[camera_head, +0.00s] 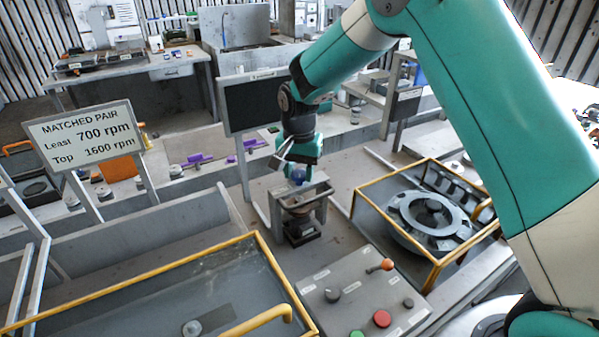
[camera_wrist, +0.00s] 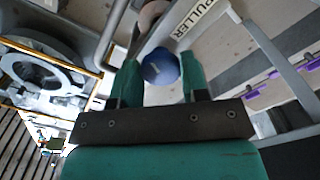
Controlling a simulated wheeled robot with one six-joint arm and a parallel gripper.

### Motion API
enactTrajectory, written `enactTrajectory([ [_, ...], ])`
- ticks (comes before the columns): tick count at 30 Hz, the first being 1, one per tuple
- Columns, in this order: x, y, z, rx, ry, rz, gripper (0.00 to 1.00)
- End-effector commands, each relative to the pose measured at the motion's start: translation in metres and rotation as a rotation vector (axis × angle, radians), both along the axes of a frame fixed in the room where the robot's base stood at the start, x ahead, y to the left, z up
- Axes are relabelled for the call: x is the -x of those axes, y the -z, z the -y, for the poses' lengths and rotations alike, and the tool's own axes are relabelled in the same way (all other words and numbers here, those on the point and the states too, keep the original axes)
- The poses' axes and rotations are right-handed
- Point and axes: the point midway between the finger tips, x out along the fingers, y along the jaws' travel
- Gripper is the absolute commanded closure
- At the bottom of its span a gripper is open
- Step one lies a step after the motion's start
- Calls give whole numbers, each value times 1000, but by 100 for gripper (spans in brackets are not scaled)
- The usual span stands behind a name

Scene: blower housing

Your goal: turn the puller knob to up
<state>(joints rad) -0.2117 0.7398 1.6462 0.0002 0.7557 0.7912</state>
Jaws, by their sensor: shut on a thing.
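The puller knob is a round blue ball (camera_wrist: 160,66), seen in the wrist view between the green fingertips of my gripper (camera_wrist: 159,72). It also shows small and partly covered in the head view (camera_head: 298,176). My gripper (camera_head: 299,170) is shut on it. The knob belongs to the puller, a grey frame (camera_head: 322,190) standing on the bench. A "PULLER" label (camera_wrist: 194,14) shows in the wrist view. The knob's exact setting cannot be told from these views.
Right of the puller, a yellow-edged tray (camera_head: 362,222) holds a round grey housing (camera_head: 428,219). In front is a control panel (camera_head: 350,290) with red and green buttons. A dark screen (camera_head: 252,104) stands behind left. A sign (camera_head: 86,135) reads "Least 700 rpm, Top 1600 rpm".

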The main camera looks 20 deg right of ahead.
Motion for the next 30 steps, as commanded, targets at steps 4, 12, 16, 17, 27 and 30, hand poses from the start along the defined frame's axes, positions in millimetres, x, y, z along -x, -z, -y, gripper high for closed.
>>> enactTrajectory([
  [4,0,-1,1,0,-135,2,83],
  [12,0,-1,2,0,-392,2,83],
  [16,0,-1,2,0,-515,2,83],
  [17,0,-1,2,0,-544,2,83],
  [27,0,-1,3,1,-867,3,83],
  [30,-1,-1,4,0,-962,3,83],
])
